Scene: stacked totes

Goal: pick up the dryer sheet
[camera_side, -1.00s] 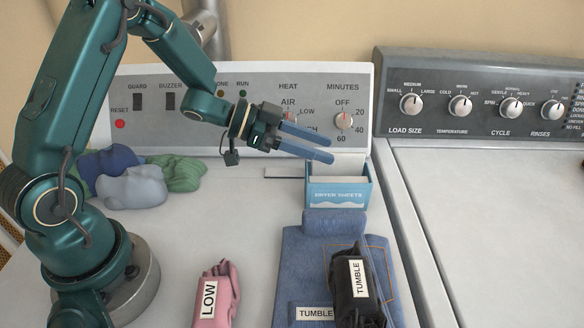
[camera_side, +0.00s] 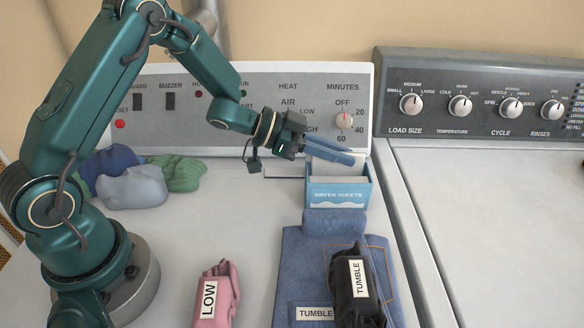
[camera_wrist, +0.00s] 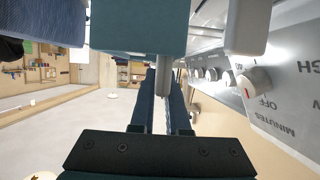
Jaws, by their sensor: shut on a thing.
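A blue open-topped box labelled DRYER SHEETS (camera_side: 338,196) stands on the dryer top below the control panel. White dryer sheets (camera_side: 340,180) show inside it. My gripper (camera_side: 350,158) is just above the box, its blue fingers close together and slanting down to the right. In the wrist view its fingers (camera_wrist: 160,100) are nearly parallel with a thin pale strip between them, which looks like a dryer sheet. I am shut on it. The fingers hide most of the held sheet in the side view.
A blue denim item (camera_side: 300,255) lies in front of the box, with a black bundle (camera_side: 345,275) tagged TUMBLE on it. A pink bundle (camera_side: 210,270) tagged LOW is to the left. Folded cloths (camera_side: 135,188) lie at the back left. The washer lid (camera_side: 490,210) at right is clear.

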